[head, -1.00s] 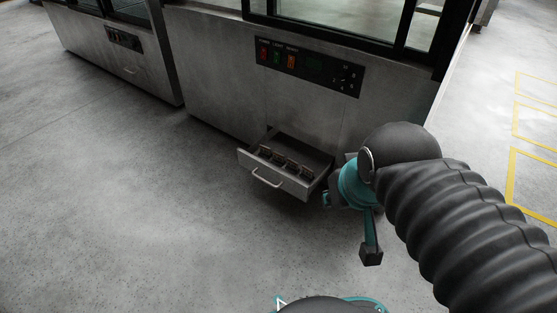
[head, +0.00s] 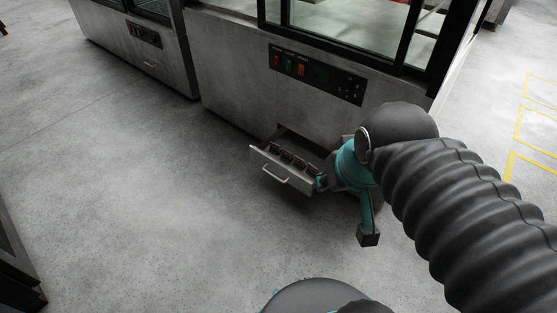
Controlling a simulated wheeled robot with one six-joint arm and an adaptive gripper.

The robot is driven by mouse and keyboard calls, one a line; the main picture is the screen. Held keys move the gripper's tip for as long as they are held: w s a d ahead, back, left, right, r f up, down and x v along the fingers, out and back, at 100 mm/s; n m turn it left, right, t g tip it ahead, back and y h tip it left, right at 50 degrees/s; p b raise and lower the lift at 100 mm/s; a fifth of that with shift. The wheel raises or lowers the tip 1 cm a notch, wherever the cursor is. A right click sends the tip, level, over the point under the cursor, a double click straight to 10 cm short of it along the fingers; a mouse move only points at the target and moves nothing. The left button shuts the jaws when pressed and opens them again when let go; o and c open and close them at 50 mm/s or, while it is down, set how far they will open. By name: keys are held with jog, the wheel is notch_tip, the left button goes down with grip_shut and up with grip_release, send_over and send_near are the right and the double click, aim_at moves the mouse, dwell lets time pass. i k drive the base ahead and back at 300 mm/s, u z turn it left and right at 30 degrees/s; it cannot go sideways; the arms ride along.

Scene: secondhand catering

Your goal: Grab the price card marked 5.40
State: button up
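An open drawer (head: 262,164) juts out low from the front of a grey metal display cabinet (head: 228,70). Several small dark items with brown edges (head: 286,156) stand in a row inside it; they may be price cards, but no 5.40 or other marking is readable. My gripper (head: 342,208) is at the drawer's right end, partly hidden by my own arm. One dark-tipped finger hangs down in front of the cabinet; another part lies close to the drawer's right side. I cannot tell whether it touches the drawer or holds anything.
The cabinet's control panel (head: 315,75) has red, green and orange switches above the drawer. A second cabinet (head: 150,55) stands at the upper left. A dark object (head: 18,270) edges in at the lower left. The concrete floor in front is clear.

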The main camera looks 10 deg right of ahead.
aim_at(287, 155)
jog(key=u, duration=0.35)
jog(key=k, duration=0.45)
jog(key=u, duration=1.1)
jog(key=i, duration=1.45)
jog(key=z, duration=0.6)
jog(key=i, duration=0.9)
jog(key=z, duration=1.15)
jog(key=i, duration=0.3)
jog(key=z, duration=0.25)
